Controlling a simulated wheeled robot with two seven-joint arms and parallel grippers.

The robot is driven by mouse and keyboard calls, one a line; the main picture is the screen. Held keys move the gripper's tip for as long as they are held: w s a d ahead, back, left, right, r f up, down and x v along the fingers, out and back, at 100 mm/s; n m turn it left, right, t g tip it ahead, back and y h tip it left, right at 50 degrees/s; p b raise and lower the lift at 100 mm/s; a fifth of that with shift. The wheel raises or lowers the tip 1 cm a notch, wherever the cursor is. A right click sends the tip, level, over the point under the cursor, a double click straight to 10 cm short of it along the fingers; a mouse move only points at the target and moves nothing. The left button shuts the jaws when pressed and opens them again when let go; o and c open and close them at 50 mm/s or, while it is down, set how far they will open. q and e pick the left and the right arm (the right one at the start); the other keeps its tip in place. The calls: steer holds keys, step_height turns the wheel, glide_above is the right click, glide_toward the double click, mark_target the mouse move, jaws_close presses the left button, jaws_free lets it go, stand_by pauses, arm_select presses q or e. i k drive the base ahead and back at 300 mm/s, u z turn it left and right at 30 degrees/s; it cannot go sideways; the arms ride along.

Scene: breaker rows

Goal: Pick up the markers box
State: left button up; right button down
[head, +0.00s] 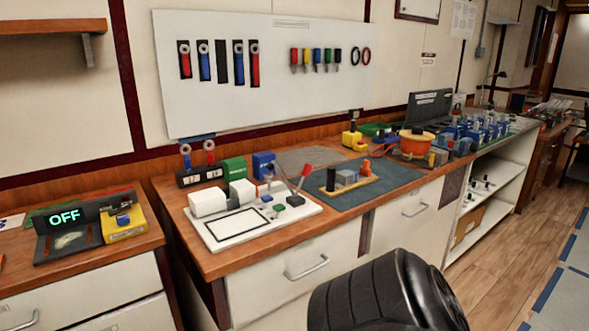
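I cannot pick out a box that is clearly the markers box. A green box (234,170) and a blue box (264,164) stand at the back of the wooden counter (222,263). Two white blocks (208,202) sit on a white board at the counter's front left. A cardboard box (468,225) lies on a low shelf at the right. Several coloured marker-like pieces (315,58) hang on the white wall panel (270,100). A dark ribbed part of my own arm shows at the bottom centre. Neither gripper's fingers are in view.
A red-handled lever (304,177) rises from the white board. A grey-blue mat (375,188) carries a yellow-based device. An OFF display (65,216) and a yellow box (124,223) stand on the left bench. Free wooden floor (510,268) lies at the right.

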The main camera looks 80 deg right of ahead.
mark_target(234, 168)
steer(key=z, duration=2.35)
